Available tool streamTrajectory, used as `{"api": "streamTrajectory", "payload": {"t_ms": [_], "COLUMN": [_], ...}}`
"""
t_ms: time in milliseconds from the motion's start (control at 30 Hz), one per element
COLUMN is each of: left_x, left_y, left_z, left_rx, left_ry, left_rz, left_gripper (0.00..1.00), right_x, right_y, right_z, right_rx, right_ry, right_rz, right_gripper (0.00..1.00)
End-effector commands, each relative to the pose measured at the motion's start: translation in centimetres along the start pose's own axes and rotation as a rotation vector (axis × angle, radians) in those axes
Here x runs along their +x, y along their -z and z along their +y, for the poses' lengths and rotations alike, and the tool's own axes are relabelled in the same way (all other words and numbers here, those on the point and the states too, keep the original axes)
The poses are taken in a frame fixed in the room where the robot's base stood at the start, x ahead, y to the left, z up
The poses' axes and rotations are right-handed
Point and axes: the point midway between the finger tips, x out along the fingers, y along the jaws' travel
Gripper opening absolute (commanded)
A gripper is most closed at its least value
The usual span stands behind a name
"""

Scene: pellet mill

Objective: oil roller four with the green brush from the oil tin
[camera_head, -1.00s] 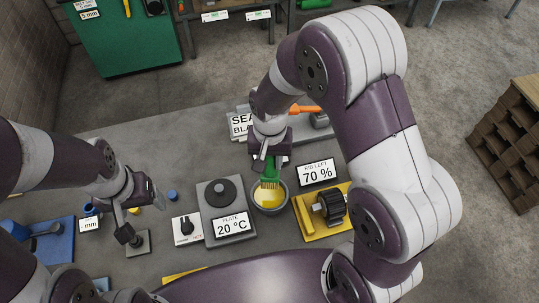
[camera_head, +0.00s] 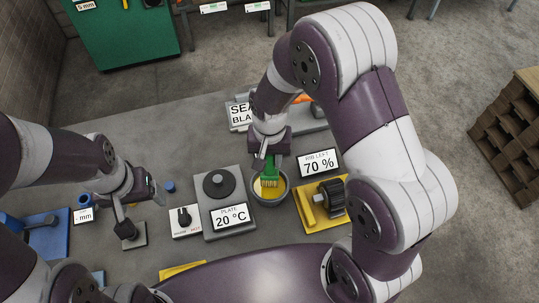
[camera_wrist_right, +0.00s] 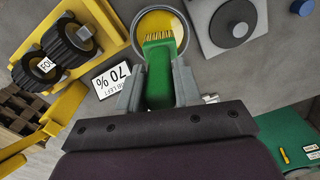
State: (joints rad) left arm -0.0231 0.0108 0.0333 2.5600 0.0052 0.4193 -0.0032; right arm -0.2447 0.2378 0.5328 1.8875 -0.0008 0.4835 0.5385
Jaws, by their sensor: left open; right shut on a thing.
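The green brush (camera_head: 270,166) is in my right gripper (camera_head: 268,153), which is shut on its handle. Its bristles point down inside the rim of the round grey oil tin (camera_head: 284,198), over or in the yellow oil; the exact depth is unclear. The right wrist view also shows the brush (camera_wrist_right: 159,75) with its bristles across the tin (camera_wrist_right: 141,14). A dark roller (camera_head: 333,199) sits on a yellow stand (camera_head: 312,226) right of the tin. In the wrist view its label (camera_wrist_right: 46,65) reads "FO", the rest hidden. My left gripper (camera_head: 142,208) is open and empty at the left.
A heating plate (camera_head: 219,186) with a 20 °C sign and a knob box (camera_head: 184,221) stand left of the tin. A "RIB LEFT 70 %" sign (camera_head: 318,163) stands close behind the roller stand. A "SEA... BLA..." sign (camera_head: 240,114) is at the back. Blue items lie far left.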

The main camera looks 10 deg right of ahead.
Motion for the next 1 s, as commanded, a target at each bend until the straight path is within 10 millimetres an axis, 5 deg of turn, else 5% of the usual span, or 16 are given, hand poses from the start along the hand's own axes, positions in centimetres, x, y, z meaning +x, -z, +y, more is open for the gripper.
{"api": "streamTrajectory", "payload": {"t_ms": [1000], "left_x": [3.6], "left_y": [-0.4], "left_z": [0.0], "left_rx": [0.0], "left_ry": [0.0], "left_rz": [0.0], "left_gripper": [0.79], "right_x": [5.3], "right_y": [0.0], "right_z": [0.0], "right_rx": [0.0], "right_ry": [0.001], "right_rz": [0.001], "right_gripper": [0.0]}}
